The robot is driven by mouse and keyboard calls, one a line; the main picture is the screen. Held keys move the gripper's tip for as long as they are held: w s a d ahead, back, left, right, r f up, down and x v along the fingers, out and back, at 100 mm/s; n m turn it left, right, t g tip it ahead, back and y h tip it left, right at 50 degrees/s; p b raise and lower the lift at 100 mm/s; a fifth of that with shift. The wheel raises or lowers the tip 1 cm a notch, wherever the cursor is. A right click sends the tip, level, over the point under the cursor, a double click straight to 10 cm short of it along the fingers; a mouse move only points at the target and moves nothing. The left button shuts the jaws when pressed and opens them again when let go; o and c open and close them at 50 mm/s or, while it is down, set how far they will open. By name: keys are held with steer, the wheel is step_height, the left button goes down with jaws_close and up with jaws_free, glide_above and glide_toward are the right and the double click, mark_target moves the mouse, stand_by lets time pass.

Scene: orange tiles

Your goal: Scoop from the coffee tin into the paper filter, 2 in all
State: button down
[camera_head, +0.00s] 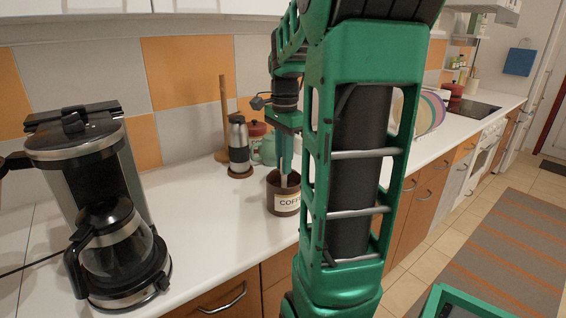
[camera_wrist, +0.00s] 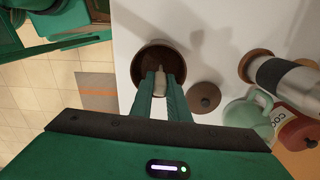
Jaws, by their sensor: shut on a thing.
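The brown coffee tin (camera_head: 284,206) with a white label stands open on the counter, partly hidden by my arm at its right side. In the wrist view the tin (camera_wrist: 137,68) shows its round mouth with dark coffee inside. My gripper (camera_wrist: 160,84) points down over the tin and is shut on the pale handle of a scoop (camera_wrist: 160,74). The scoop reaches into the tin's mouth. Its bowl is not clearly visible, so I cannot tell whether it holds coffee. In the head view my gripper (camera_head: 285,168) is just above the tin. I see no paper filter.
A coffee maker (camera_head: 95,160) with a glass carafe (camera_head: 115,250) stands at the left. A round brown lid (camera_wrist: 204,97) lies beside the tin. Behind are a steel flask (camera_head: 239,140), a green mug (camera_wrist: 245,112) and a red-lidded jar (camera_head: 257,130). Counter between coffee maker and tin is clear.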

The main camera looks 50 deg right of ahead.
steer(key=shift+r, duration=4.85)
steer(key=shift+w, duration=0.1)
